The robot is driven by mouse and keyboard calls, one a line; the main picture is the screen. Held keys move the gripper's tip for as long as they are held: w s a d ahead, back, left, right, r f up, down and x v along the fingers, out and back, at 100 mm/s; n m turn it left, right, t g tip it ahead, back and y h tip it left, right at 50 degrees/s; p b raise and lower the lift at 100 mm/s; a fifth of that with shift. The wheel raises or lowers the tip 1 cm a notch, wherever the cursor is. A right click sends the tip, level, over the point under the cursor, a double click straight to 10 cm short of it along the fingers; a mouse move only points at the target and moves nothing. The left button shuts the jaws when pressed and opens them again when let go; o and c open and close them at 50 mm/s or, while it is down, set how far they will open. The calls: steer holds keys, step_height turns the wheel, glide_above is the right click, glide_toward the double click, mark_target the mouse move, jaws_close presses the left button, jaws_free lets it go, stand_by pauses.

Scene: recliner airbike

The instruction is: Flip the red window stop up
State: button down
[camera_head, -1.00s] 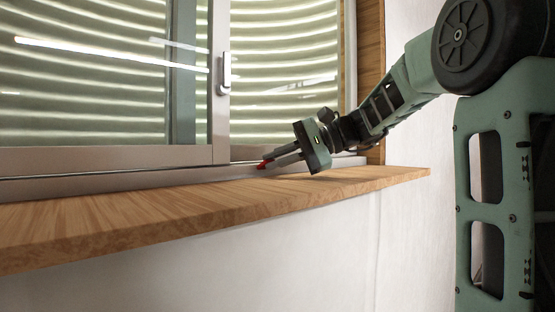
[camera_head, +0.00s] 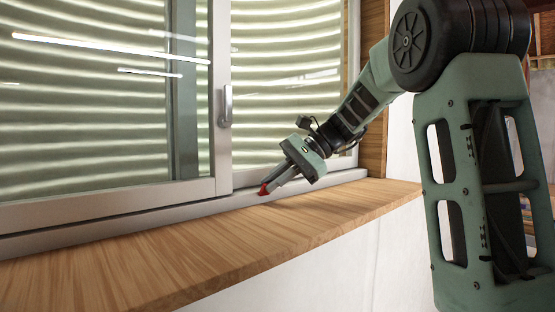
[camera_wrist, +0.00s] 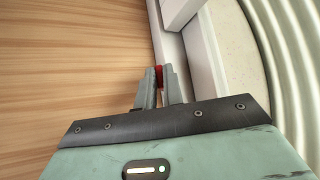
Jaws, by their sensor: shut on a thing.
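The red window stop (camera_head: 264,189) sits on the lower window track, near the sill, just right of the sliding frame's bottom corner. My gripper (camera_head: 270,185) reaches down to it from the upper right, with its fingertips at the stop. In the wrist view, my gripper's two fingers (camera_wrist: 159,76) are close together, and the red stop (camera_wrist: 159,74) shows between their tips. The gripper is shut on the stop. The fingers hide much of the stop, so I cannot tell clearly whether it is up or down.
The wooden sill (camera_head: 200,258) runs along below the window and is bare. The sliding window frame (camera_head: 222,130) with its handle (camera_head: 226,106) stands to the left of the gripper. The metal track (camera_head: 120,222) borders the sill. A wooden side jamb (camera_head: 373,120) is at the right.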

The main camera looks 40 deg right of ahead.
steer(key=w+r+m+g+p, duration=0.1)
steer(key=g+p, duration=0.1)
steer(key=p, duration=0.4)
steer(key=shift+w+r, duration=0.1)
steer(key=shift+r, duration=0.1)
steer(key=g+p, duration=0.1)
steer(key=m+p, duration=0.1)
steer(key=p, duration=0.1)
steer(key=shift+w+f+g, duration=0.2)
steer(key=shift+w+g, duration=0.15)
steer(key=shift+g, duration=0.05)
steer(key=shift+f, duration=0.1)
steer(key=c, duration=1.5)
jaws_free()
steer(key=v, duration=0.5)
steer(key=b+v, duration=0.1)
steer(key=v, duration=0.5)
steer(key=b+v, duration=0.1)
steer(key=v, duration=0.5)
steer(key=shift+a+r, duration=0.1)
steer(key=shift+r, duration=0.35)
